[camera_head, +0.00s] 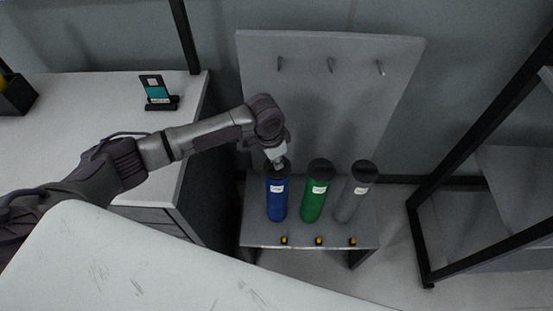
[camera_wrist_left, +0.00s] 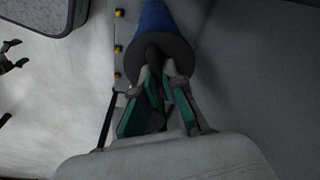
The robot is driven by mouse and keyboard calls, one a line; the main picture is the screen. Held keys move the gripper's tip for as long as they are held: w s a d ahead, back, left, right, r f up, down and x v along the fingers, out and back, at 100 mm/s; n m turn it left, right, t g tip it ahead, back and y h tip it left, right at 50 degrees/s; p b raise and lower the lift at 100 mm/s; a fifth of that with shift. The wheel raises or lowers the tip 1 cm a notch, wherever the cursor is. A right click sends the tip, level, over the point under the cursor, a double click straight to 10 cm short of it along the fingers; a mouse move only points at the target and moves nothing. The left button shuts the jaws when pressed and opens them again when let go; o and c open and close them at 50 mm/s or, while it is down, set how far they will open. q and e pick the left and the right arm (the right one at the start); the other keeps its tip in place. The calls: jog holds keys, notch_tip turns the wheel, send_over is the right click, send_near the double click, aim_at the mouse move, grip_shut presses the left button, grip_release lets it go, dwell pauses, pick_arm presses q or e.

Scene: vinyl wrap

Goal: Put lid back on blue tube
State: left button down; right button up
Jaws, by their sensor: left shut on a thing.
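The blue tube (camera_head: 277,198) stands upright at the left of a row of three tubes on a low grey bench. My left gripper (camera_head: 277,163) is directly above it. In the left wrist view the gripper (camera_wrist_left: 160,88) is shut on the dark lid (camera_wrist_left: 172,55), pinching a raised part on its top. The lid is at the top end of the blue tube, which also shows in the left wrist view (camera_wrist_left: 154,16). Whether the lid is fully seated cannot be told. My right gripper is not in view.
A green tube (camera_head: 315,197) and a grey tube (camera_head: 352,200), both with dark lids, stand to the right. Small yellow-black pieces (camera_head: 318,241) line the bench's front edge. A backboard with hooks (camera_head: 325,100) rises behind. A white counter (camera_head: 75,115) is at left, a dark rack (camera_head: 425,240) at right.

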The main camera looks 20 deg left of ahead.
pick_arm(q)
jog(key=shift+p, duration=0.5)
dwell(0.3)
dwell(0.6)
jog(key=shift+f+p, duration=0.15)
jog(key=shift+p, duration=0.15)
jog(key=shift+p, duration=0.45)
dwell(0.6)
dwell(0.3)
jog(key=c, duration=0.7)
grip_release()
